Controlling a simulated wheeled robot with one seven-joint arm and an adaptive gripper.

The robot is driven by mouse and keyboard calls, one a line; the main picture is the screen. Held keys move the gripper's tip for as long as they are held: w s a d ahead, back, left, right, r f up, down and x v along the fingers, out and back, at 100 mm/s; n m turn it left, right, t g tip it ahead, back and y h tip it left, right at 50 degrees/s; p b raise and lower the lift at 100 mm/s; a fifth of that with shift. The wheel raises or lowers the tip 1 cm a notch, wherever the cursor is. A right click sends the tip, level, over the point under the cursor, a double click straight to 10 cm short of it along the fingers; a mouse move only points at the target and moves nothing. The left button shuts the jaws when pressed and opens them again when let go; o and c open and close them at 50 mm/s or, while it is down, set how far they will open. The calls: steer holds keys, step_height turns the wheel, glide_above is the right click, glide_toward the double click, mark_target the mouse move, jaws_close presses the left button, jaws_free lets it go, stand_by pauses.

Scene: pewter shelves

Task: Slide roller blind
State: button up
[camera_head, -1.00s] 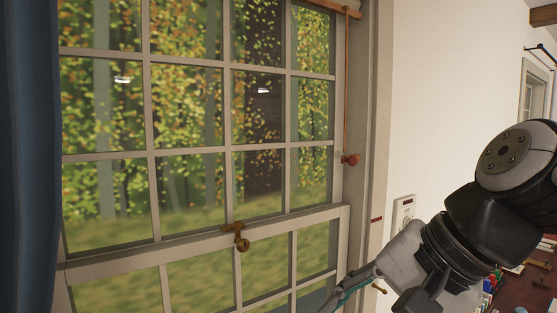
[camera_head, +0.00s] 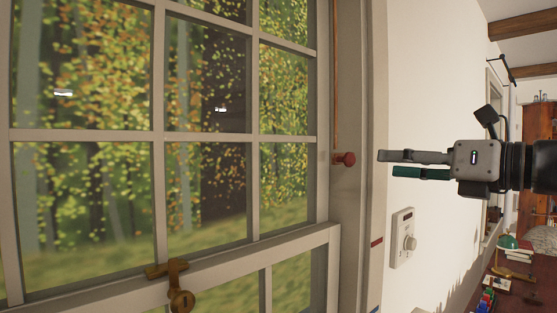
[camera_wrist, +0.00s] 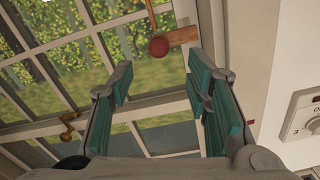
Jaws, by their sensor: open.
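A thin brown cord or rod (camera_head: 336,80) hangs down the right side of the window frame and ends beside a round red knob (camera_head: 345,159). In the wrist view the red knob (camera_wrist: 158,47) shows ahead, above and between my fingers, with a brown piece beside it. My gripper (camera_head: 388,164) is open and empty, level with the knob and a little to its right, apart from it in the head view. Its teal-padded fingers also show in the wrist view (camera_wrist: 158,85). The blind's fabric is not in view.
The paned window (camera_head: 205,130) has a brass latch (camera_head: 178,285) on its lower sash. A white wall dial (camera_head: 403,240) is mounted below my gripper. A desk with a green lamp (camera_head: 508,243) and books stands at the lower right.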

mark_target(354, 159)
steer(key=x, duration=1)
steer(key=shift+a+p, duration=0.15)
steer(key=shift+p, duration=0.15)
jaws_close()
